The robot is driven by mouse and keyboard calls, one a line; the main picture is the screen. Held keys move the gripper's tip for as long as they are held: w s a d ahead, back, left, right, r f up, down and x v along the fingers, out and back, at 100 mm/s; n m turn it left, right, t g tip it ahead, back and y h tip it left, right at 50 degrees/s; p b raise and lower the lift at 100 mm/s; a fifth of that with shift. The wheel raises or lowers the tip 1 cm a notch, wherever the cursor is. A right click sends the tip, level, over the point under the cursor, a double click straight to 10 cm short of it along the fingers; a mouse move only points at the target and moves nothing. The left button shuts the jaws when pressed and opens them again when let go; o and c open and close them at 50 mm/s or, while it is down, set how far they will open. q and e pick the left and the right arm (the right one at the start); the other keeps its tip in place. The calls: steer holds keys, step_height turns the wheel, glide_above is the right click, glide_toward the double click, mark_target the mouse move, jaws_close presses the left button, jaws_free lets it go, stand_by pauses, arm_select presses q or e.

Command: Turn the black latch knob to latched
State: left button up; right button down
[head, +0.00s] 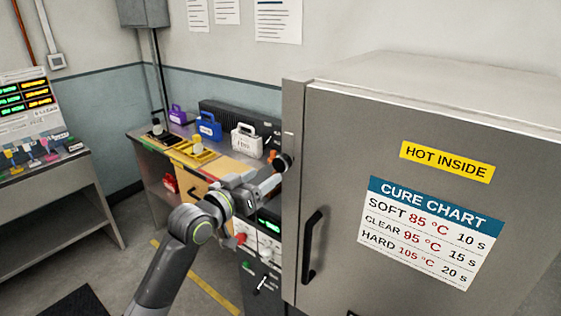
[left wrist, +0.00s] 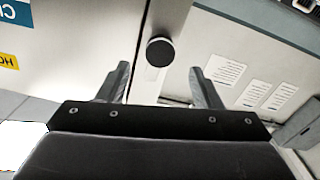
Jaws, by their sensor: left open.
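The black latch knob (left wrist: 160,52) is a round dark disc on the pale metal strip beside the oven door. It sits ahead of my left gripper (left wrist: 159,70), centred between the two grey fingers and just beyond their tips. The fingers are apart, with nothing between them, and I see no contact with the knob. In the head view my left arm reaches the left edge of the grey oven door (head: 340,130), where a dark round shape (head: 283,162) shows at the arm's end. I cannot read the knob's turn position. My right gripper is out of view.
The door has a black vertical handle (head: 312,247) below and a cure chart (head: 430,232). Left of the oven, a bench holds a purple case (head: 177,115), a blue case (head: 208,127) and a white case (head: 246,139). Another bench (head: 50,190) stands far left.

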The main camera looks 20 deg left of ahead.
mark_target(279, 166)
arm_select(q)
steer(key=p+x, duration=0.1)
steer(key=x, duration=0.7)
steer(key=shift+f+p, duration=0.1)
steer(key=shift+p, duration=0.3)
jaws_close()
